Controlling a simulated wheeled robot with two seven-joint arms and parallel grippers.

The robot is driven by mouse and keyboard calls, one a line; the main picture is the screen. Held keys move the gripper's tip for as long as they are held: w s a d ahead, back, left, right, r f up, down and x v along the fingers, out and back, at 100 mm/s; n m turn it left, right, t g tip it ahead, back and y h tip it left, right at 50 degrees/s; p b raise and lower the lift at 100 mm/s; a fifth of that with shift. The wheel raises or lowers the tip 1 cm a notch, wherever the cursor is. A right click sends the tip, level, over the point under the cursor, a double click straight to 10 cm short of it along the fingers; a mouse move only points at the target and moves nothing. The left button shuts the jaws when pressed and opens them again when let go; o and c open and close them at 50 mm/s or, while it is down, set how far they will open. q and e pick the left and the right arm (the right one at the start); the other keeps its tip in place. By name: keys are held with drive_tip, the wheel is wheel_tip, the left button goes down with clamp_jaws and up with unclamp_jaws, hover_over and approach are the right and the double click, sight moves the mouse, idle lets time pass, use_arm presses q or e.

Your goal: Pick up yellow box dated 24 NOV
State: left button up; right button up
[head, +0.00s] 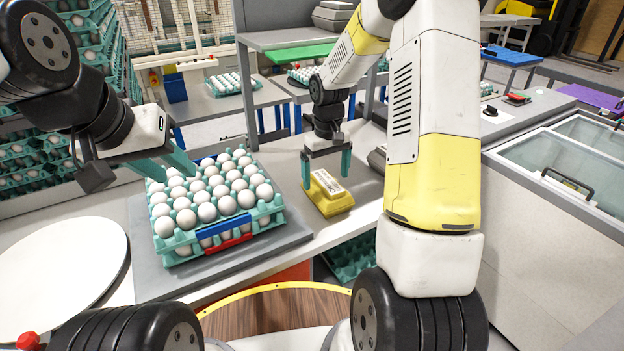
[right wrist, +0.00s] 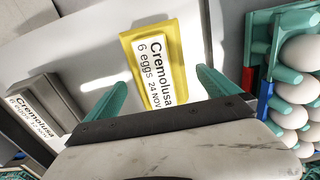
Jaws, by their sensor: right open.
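The yellow egg box (head: 331,199) lies on the counter to the right of the big egg tray. In the right wrist view the yellow box (right wrist: 131,43) shows a white label reading "Cremolusa 6 eggs 24 NOV". My right gripper (head: 326,176) is open and points down over the yellow box, its teal fingers on either side of it. In the right wrist view its fingers (right wrist: 155,84) frame the box with nothing gripped. My left gripper (head: 179,172) is open and empty at the left back part of the egg tray.
A teal egg tray (head: 165,245) full of white eggs sits on a grey mat (head: 150,284). A white round plate (head: 60,275) is at left, a glass-topped freezer (head: 560,165) at right.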

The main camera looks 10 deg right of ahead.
drive_tip(key=f, duration=0.6)
drive_tip(key=shift+d+f, duration=0.2)
drive_tip(key=shift+f, duration=0.05)
drive_tip(key=shift+c, duration=0.2)
drive_tip(key=shift+w, duration=0.1)
drive_tip(key=c, duration=1.6)
drive_tip(key=shift+r, duration=0.1)
